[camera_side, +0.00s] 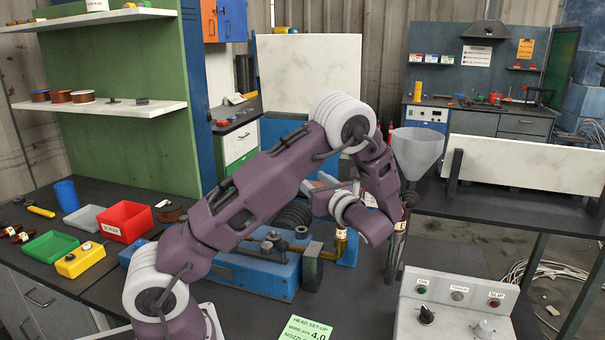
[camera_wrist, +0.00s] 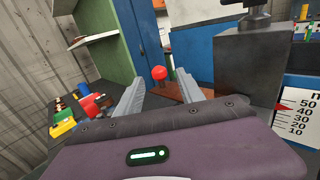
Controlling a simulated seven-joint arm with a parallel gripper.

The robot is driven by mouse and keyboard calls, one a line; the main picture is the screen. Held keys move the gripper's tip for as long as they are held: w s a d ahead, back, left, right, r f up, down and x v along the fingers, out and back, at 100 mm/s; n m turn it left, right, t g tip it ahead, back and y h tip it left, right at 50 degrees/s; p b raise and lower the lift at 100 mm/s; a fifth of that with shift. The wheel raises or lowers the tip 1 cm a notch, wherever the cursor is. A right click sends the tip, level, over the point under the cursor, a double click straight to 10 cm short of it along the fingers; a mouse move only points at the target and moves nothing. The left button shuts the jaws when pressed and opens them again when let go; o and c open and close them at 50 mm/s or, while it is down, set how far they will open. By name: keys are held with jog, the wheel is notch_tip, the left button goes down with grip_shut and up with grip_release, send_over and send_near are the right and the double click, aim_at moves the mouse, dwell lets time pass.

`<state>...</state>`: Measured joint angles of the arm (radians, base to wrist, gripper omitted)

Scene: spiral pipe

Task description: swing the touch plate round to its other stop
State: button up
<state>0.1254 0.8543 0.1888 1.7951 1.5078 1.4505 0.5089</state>
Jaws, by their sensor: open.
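In the wrist view my gripper (camera_wrist: 160,78) is open, with its two grey fingers spread apart. A red ball knob (camera_wrist: 160,72) shows between the fingertips, and I cannot tell how far beyond them it is. A flat reddish-brown piece (camera_wrist: 190,90) lies behind the right finger and is partly hidden. It may be the touch plate, but I cannot tell for sure. In the side view my arm covers much of the blue bench machine (camera_side: 265,272), which has a brass fitting (camera_side: 341,240). The touch plate cannot be made out there.
A dark grey block (camera_wrist: 247,75) stands close to the right finger, with a white scale (camera_wrist: 298,118) beside it. A control box (camera_side: 455,310) with labelled lamps and knobs stands front right. Red (camera_side: 125,221) and green (camera_side: 49,247) bins sit on the bench at left. A funnel (camera_side: 417,150) stands behind my arm.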

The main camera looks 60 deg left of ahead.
jog(key=a, duration=0.6)
grip_shut()
dwell(1.2)
